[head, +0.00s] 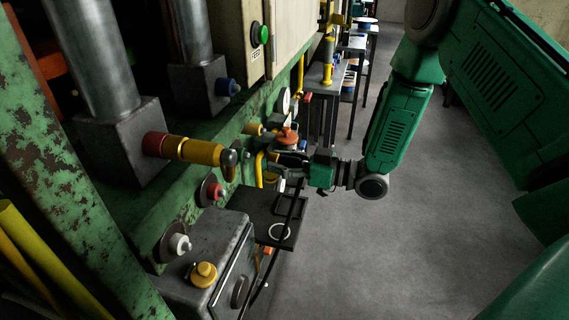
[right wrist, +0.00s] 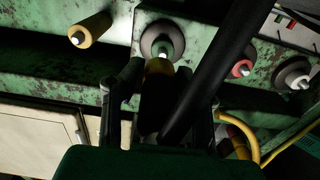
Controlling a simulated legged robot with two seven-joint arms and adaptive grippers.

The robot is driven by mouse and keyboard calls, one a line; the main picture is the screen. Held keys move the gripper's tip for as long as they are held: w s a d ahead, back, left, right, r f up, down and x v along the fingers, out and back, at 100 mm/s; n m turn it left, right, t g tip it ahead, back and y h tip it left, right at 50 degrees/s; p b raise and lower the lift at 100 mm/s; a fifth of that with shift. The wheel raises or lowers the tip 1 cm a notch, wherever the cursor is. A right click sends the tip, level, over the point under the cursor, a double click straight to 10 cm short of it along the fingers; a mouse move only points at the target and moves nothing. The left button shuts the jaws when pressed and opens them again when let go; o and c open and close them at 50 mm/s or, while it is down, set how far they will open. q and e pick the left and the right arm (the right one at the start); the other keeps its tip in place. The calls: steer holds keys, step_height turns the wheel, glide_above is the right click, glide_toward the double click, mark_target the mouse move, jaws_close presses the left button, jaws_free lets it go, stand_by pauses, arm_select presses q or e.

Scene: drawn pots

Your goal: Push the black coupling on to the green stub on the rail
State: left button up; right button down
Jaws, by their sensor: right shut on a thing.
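My right gripper (head: 284,161) is shut on the black coupling (right wrist: 154,104), close to the rail (head: 150,215). In the right wrist view, its two fingers (right wrist: 158,76) stand on either side of the coupling. The coupling's yellow-brown front end (right wrist: 159,66) is right in front of the green stub (right wrist: 163,46), which sits in a round dark flange. It overlaps the stub's lower part; I cannot tell whether they touch. My left gripper is not in view.
The red stub (right wrist: 240,68) and white stub (right wrist: 295,78) are to the right in the wrist view, the yellow stub (right wrist: 90,30) to the left. A black hose (right wrist: 215,75) crosses beside the fingers. A grey box (head: 205,255) stands below the rail. Open floor (head: 400,240) lies right.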

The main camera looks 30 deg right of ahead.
mark_target(249, 156)
steer(key=b+x, duration=0.1)
steer(key=x, duration=0.3)
steer(key=shift+a+r, duration=0.1)
steer(key=shift+a, duration=0.2)
steer(key=shift+d, duration=0.2)
steer(key=shift+a+r, duration=0.1)
steer(key=shift+a, duration=0.15)
stand_by(1.0)
steer(key=shift+w+a, duration=0.2)
steer(key=shift+w, duration=0.1)
stand_by(0.9)
steer(key=c, duration=1.1)
jaws_free()
steer(key=v, duration=1.2)
